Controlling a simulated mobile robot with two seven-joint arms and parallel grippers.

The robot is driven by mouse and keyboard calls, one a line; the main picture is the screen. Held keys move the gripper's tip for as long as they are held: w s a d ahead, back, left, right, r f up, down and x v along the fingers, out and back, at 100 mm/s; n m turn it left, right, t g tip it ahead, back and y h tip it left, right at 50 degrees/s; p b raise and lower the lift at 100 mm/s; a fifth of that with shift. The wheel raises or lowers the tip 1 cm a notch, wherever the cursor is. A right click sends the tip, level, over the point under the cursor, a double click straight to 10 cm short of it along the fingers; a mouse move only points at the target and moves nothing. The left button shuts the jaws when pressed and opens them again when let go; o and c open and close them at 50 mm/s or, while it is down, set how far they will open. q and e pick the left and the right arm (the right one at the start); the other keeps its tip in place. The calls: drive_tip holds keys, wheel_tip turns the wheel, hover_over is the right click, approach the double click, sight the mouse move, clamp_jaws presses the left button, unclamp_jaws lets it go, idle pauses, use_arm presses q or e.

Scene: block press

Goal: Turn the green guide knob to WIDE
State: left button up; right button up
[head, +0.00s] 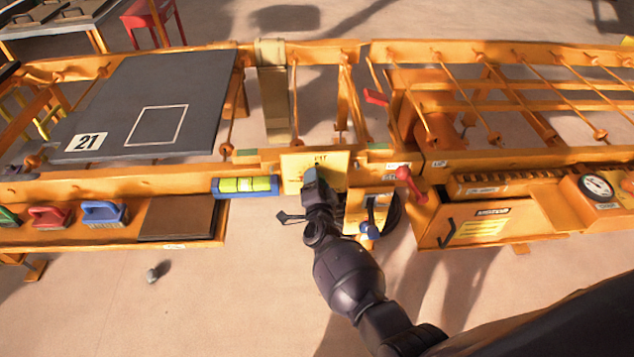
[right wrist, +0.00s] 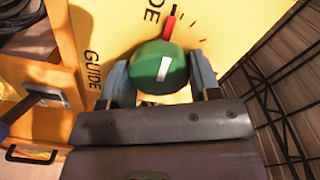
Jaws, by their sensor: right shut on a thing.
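The green guide knob (right wrist: 160,68) is on a yellow panel in the right wrist view, with a white line on its face. A red pointer (right wrist: 169,27) stands at its far edge, near dial ticks and partly cut-off lettering. The word GUIDE (right wrist: 95,72) is printed to its left. My right gripper (right wrist: 160,82) has one finger on each side of the knob and is shut on it. In the head view my right gripper (head: 312,178) is at the yellow panel (head: 333,172) and hides the knob. My left gripper is not in view.
A red-knobbed lever (head: 404,173) and a blue-knobbed one (head: 371,231) stand close right of my gripper. A spirit level (head: 245,186) lies to the left, with brushes (head: 104,213) farther left. A dark board (head: 160,100) marked 21 lies beyond.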

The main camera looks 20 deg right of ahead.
drive_tip(key=o, duration=0.9)
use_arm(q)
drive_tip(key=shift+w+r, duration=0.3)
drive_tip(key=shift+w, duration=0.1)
use_arm(e)
drive_tip(key=shift+s, duration=0.1)
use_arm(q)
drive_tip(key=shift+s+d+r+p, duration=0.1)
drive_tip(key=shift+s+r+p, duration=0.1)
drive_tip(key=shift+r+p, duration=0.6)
use_arm(e)
drive_tip(key=v, duration=1)
drive_tip(key=shift+s, duration=0.3)
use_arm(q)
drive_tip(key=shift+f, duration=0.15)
use_arm(e)
drive_tip(key=shift+a, duration=0.1)
